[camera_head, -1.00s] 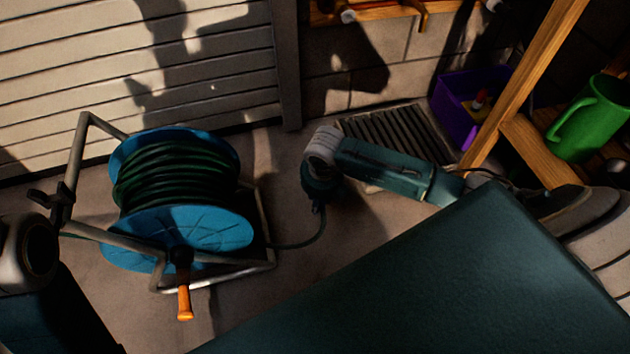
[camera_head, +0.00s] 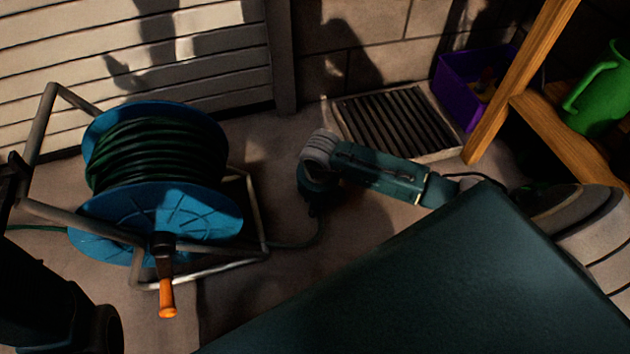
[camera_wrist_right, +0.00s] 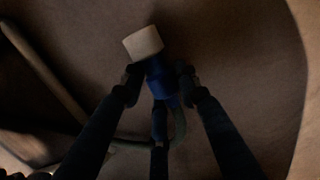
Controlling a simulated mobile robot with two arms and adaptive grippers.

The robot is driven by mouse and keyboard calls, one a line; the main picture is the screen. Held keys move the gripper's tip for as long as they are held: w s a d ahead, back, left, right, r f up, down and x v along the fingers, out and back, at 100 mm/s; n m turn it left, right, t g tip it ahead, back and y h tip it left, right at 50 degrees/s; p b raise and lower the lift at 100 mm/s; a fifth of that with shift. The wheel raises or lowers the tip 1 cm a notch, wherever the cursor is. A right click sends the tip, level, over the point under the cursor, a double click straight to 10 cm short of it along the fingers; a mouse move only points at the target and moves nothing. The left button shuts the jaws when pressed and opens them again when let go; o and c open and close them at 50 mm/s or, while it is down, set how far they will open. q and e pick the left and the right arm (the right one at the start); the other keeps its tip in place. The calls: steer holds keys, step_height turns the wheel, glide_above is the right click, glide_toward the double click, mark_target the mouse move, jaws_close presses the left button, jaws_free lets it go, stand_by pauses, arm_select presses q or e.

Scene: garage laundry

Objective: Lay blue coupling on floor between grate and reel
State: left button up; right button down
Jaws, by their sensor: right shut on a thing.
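The blue coupling (camera_wrist_right: 158,80), with a pale cream end, sits between the dark fingers of my right gripper (camera_wrist_right: 160,82) in the right wrist view. A green hose (camera_wrist_right: 178,127) runs from it. In the head view my right gripper (camera_head: 316,202) points down over the floor between the reel (camera_head: 160,175) and the grate (camera_head: 398,122), nearer the grate's front left corner. The coupling is hidden there, and I cannot tell whether it touches the floor. The reel has blue flanges, dark green hose and an orange crank handle. My left gripper is out of view.
A purple bin (camera_head: 465,85), a wooden frame (camera_head: 520,80) and a green watering can (camera_head: 600,95) stand at the right. A slatted shutter (camera_head: 130,60) closes the back left. Bare floor (camera_head: 265,150) lies between reel and grate.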

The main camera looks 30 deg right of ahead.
steer(key=shift+f, duration=0.3)
steer(key=c, duration=1.2)
jaws_free()
step_height(320, 180, up, 12)
steer(key=s, duration=0.1)
steer(key=shift+s+a, duration=0.15)
steer(key=shift+s, duration=0.2)
